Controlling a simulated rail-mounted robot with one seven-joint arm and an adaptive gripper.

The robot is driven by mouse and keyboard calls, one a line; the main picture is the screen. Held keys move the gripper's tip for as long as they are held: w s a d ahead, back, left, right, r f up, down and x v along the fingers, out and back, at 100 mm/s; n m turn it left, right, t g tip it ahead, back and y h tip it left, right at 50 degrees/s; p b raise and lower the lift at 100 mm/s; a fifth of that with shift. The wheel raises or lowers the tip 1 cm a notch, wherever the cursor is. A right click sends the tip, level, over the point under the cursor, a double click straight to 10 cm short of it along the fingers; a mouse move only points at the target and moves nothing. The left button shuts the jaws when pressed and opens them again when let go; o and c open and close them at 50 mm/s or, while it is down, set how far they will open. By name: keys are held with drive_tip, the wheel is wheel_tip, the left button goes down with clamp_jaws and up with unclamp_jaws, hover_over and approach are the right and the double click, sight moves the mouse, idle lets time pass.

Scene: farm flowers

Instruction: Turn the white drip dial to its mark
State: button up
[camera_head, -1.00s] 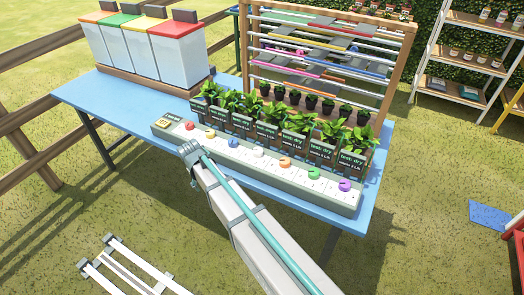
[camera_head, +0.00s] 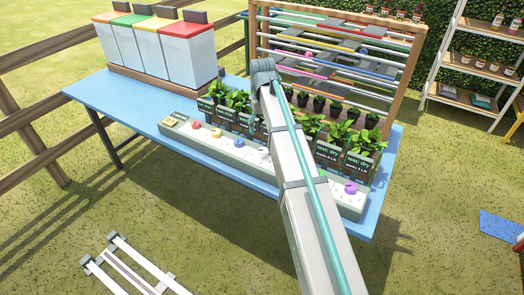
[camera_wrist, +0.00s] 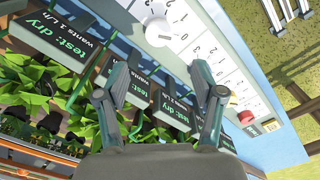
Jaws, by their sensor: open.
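The white drip dial (camera_wrist: 158,30) shows at the top of the wrist view, on the pale dial panel (camera_wrist: 200,22) with printed numbers around it. Its pointer setting is hard to read. In the head view my arm mostly covers that dial. My gripper (camera_wrist: 160,82) is open and empty. Its two fingers are apart, over the row of plant signs, and the dial lies beyond the fingertips without contact. In the head view my arm reaches across the panel toward the plants.
Small plants with black signs (camera_head: 327,153) stand close behind the panel. The red dial (camera_head: 196,125), orange dial (camera_head: 216,133), blue dial (camera_head: 239,142) and purple dial (camera_head: 351,188) share the panel. A wooden rack (camera_head: 412,75) stands behind. The blue table (camera_head: 130,100) has free room at left.

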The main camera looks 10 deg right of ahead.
sight(264, 150)
wheel_tip(264, 150, down, 11)
drive_tip(key=shift+d+r+p, duration=0.15)
drive_tip(key=shift+p, duration=0.65)
drive_tip(key=c, duration=1.1)
